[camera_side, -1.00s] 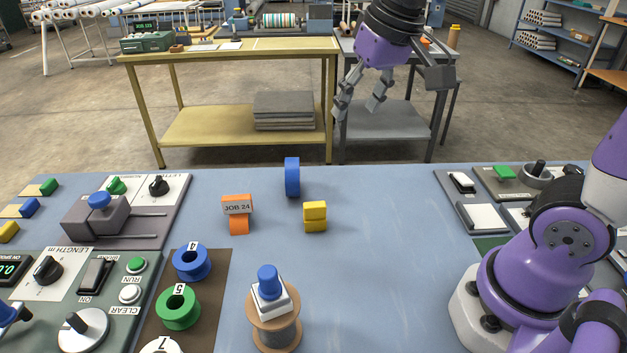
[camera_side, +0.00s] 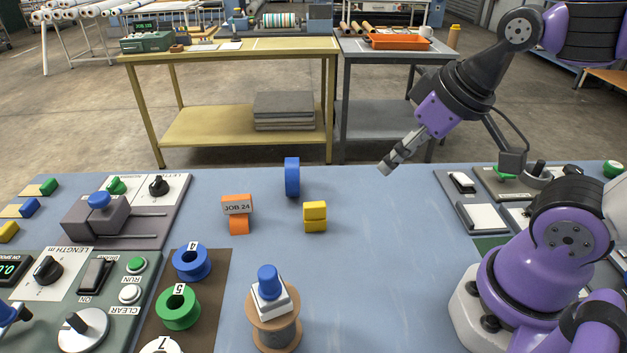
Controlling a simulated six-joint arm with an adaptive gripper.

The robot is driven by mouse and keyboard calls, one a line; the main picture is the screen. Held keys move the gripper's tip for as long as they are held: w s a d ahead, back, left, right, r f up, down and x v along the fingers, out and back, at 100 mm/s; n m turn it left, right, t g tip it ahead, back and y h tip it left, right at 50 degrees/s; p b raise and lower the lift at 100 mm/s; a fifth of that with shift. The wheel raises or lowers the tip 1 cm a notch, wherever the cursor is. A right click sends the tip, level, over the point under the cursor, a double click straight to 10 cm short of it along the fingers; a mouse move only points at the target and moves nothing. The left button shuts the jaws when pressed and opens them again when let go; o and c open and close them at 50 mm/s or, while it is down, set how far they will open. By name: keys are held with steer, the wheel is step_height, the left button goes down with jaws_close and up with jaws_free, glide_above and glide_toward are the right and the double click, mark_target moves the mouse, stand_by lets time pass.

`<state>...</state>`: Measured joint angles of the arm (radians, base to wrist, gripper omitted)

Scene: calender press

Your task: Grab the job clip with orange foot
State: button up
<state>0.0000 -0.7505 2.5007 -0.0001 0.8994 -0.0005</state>
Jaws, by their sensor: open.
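The job clip (camera_side: 237,206) stands on the blue bench left of centre.
A spool (camera_side: 275,329) with a blue-knobbed white block on top stands in front. Control panels line the left side. The bench (camera_side: 390,240) is clear between yellow block and my base.

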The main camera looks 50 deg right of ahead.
steer(key=shift+c, duration=0.5)
steer(key=n+g+y, duration=0.1)
steer(key=n+g, duration=0.3)
steer(key=n, duration=0.5)
glide_above(236, 197)
steer(key=s+d, duration=0.2)
steer(key=d, duration=0.1)
step_height(236, 197, down, 3)
steer(key=shift+n+g, duration=0.3)
steer(key=shift+n, duration=0.3)
steer(key=f, duration=0.2)
steer(key=w+a+f, duration=0.1)
steer(key=f, duration=0.1)
steer(key=a+f, duration=0.1)
steer(key=f, duration=0.1)
steer(key=shift+w+f, duration=0.25)
steer(key=shift+f, duration=0.05)
steer(key=shift+w+a+f, duration=0.1)
steer(key=shift+a+f, duration=0.05)
steer(key=shift+f, duration=0.75)
steer(key=shift+w+a+f, duration=0.1)
steer(key=shift+a+f, duration=0.1)
steer(key=shift+f, duration=0.7)
steer(key=shift+w+a+f, duration=0.1)
steer(key=shift+a+f, duration=0.05)
steer(key=shift+f, duration=0.75)
jaws_close()
